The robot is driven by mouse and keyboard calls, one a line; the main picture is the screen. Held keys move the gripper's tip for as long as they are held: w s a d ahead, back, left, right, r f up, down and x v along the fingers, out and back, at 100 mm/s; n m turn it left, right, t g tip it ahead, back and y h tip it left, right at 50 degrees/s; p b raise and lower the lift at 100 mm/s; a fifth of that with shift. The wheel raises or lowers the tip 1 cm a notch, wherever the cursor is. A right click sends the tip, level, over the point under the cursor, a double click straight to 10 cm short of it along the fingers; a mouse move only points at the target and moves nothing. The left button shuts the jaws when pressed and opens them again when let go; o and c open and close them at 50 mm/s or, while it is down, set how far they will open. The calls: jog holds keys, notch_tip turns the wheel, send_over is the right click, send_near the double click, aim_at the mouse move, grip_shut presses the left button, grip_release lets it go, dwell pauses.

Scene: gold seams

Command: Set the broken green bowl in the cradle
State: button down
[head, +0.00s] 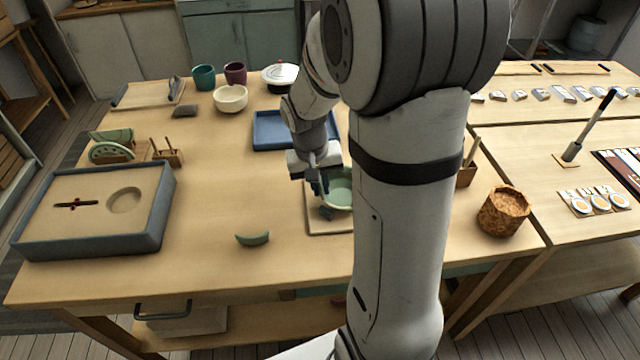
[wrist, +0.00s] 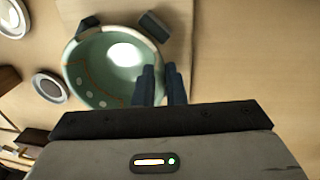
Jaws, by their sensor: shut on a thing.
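The green bowl (wrist: 100,72) fills much of the left of the wrist view, with a thin orange line and pale spots inside. In the head view the bowl (head: 341,188) is partly behind my arm. My gripper (wrist: 161,78) is shut on the bowl's rim; it also shows in the head view (head: 320,190). The cradle (head: 318,222) is a pale wooden board with dark blocks; one block (wrist: 154,27) is close beside the bowl. The bowl is at or just above the cradle; I cannot tell if it rests there. A loose green shard (head: 252,238) lies on the table.
A blue tray (head: 268,131) lies behind the cradle. A grey-edged sand tray (head: 95,205) stands at left, and a cork-like pot (head: 503,211) at right. Cups and a cream bowl (head: 230,98) stand at the back.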

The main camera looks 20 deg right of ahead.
jog(key=shift+f, duration=0.1)
dwell(0.3)
jog(key=c, duration=1.4)
grip_release()
jog(key=shift+o, duration=0.5)
jog(key=o, duration=0.4)
jog(key=shift+r+p, duration=2.25)
jog(key=shift+r, duration=0.8)
